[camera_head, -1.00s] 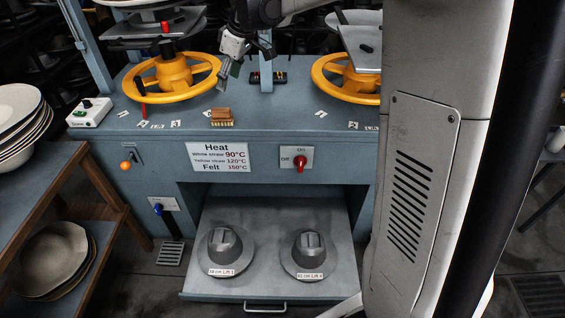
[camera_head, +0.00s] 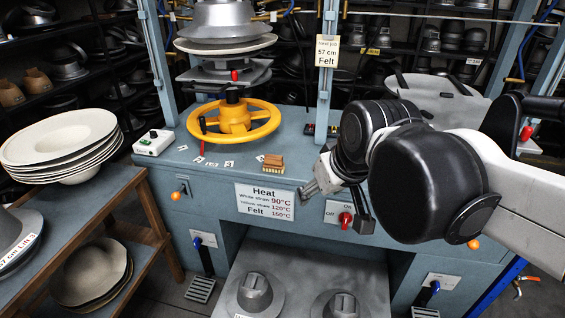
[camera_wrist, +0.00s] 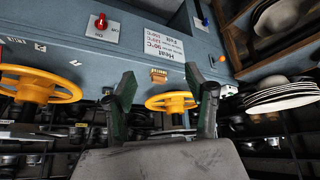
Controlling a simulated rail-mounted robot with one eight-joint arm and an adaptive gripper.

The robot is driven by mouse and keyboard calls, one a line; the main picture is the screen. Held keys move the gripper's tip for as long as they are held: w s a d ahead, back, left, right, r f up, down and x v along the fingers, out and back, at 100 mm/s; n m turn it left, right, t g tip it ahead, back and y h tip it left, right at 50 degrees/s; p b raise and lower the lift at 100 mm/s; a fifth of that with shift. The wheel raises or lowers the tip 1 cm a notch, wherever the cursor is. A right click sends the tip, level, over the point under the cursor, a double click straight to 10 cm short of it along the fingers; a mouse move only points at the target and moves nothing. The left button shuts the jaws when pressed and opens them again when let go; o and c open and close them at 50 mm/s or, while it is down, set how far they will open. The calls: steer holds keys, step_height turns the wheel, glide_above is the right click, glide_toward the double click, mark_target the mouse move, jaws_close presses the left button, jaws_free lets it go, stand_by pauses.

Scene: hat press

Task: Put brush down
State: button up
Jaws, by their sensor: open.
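The brush (camera_head: 272,162), a small brown wooden block with paler bristles, rests on the blue bench top (camera_head: 300,150) near its front edge, above the heat sign. It also shows in the wrist view (camera_wrist: 158,76), beyond the gap between the fingers. My gripper (camera_head: 336,206) is open and empty, to the right of the brush and in front of the bench, apart from it. In the wrist view the two dark green fingers (camera_wrist: 161,84) are spread wide with nothing between them.
A yellow handwheel (camera_head: 234,122) stands behind the brush. The heat sign (camera_head: 265,201) and red switch (camera_head: 345,218) are on the bench front. Stacked pale hat shapes (camera_head: 62,140) sit on the left shelf. A white control box (camera_head: 153,142) is at the bench's left end.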

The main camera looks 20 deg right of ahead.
steer(key=s+f+m, duration=0.1)
steer(key=s+f, duration=0.2)
steer(key=s, duration=0.2)
steer(key=shift+s+d+f+m+t, duration=0.15)
steer(key=shift+s+f+m+t, duration=0.15)
steer(key=shift+s+t, duration=0.1)
stand_by(0.6)
steer(key=shift+c, duration=0.9)
steer(key=shift+r, duration=0.1)
